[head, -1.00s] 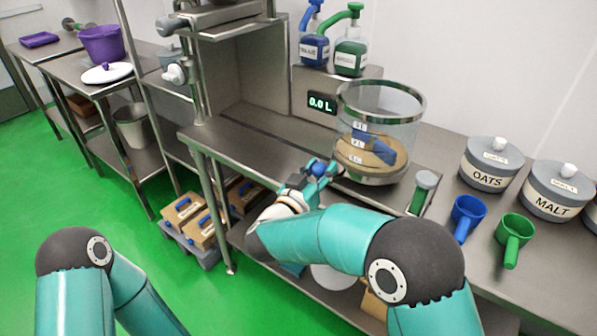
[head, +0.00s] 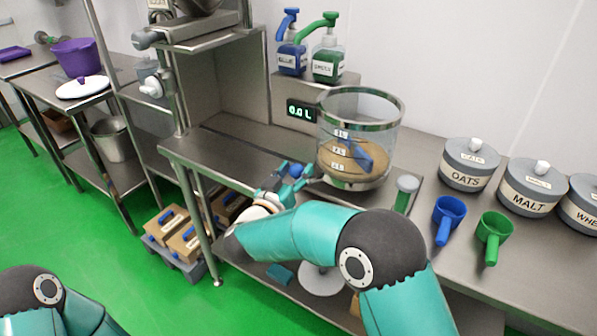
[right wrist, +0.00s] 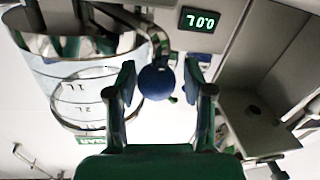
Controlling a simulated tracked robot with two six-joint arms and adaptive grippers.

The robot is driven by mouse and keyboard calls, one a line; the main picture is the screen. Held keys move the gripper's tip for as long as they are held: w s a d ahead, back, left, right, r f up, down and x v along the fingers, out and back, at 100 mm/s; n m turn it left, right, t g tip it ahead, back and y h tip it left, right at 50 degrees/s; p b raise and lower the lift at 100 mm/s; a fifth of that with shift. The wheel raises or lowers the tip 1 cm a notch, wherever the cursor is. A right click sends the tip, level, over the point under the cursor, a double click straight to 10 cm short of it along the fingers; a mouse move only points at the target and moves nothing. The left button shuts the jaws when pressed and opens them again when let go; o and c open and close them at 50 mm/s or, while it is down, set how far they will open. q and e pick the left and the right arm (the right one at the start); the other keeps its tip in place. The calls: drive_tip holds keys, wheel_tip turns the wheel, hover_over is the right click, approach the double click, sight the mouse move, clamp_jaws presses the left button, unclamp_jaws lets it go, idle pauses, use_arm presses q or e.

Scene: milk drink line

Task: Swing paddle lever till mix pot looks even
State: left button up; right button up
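The mix pot (head: 372,106) is a clear, metal-rimmed vessel on the steel counter, with volume marks on its wall. Tan mix (head: 340,160) lies in its lower part with a blue paddle (head: 362,154) in it. I cannot tell how even the mix is. The paddle lever's blue ball knob (head: 296,170) is left of the pot. My right gripper (head: 291,174) is at the knob. In the right wrist view, the knob (right wrist: 156,82) lies between the two spread fingers (right wrist: 157,90), with small gaps showing each side. My left gripper is out of view.
A display (head: 301,111) reads 0.0 L behind the pot. Blue (head: 292,60) and green (head: 328,65) pump bottles stand above it. A green-bodied cylinder (head: 404,195), blue scoop (head: 448,212), green scoop (head: 493,230) and lidded OATS (head: 466,170) and MALT (head: 532,190) jars stand to the right.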

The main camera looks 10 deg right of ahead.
sight(293, 177)
drive_tip(key=shift+o, duration=0.2)
drive_tip(key=shift+d, duration=0.1)
drive_tip(key=shift+v, duration=3.8)
drive_tip(key=shift+w+f, duration=0.1)
drive_tip(key=shift+f, duration=0.05)
